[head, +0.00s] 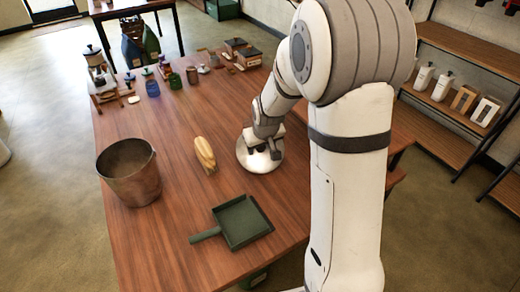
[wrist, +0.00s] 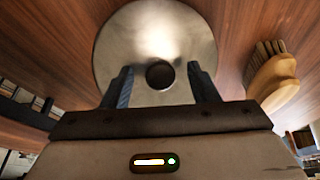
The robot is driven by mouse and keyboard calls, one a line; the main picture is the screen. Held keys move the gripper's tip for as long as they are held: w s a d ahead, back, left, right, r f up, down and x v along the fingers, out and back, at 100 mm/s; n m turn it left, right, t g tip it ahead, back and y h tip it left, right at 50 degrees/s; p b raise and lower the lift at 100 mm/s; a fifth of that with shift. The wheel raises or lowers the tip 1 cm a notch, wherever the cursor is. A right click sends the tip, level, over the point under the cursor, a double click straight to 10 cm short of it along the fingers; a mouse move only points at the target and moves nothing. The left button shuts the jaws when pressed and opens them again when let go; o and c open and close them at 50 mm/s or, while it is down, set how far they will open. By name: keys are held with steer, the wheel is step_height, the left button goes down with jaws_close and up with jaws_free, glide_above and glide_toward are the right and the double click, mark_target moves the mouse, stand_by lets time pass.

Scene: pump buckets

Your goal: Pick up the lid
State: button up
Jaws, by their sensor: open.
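The lid (head: 272,161) is a round, shiny metal disc lying on the wooden table, right of a yellowish brush. In the wrist view the lid (wrist: 152,35) fills the upper middle, with a dark round knob (wrist: 159,75) at its centre. My gripper (wrist: 160,78) is open, with one finger on each side of the knob and a gap on both sides. In the head view my gripper (head: 257,150) is over the lid and hides part of it. A metal bucket (head: 130,180) stands upright and open at the table's left side.
The brush (head: 205,155) lies close left of the lid; it also shows in the wrist view (wrist: 272,82). A green dustpan (head: 242,222) lies at the front. Jars (head: 152,88) and small boxes (head: 235,46) stand at the back. The table between bucket and brush is clear.

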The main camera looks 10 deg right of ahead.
steer(key=shift+f, duration=0.1)
steer(key=c, duration=1.1)
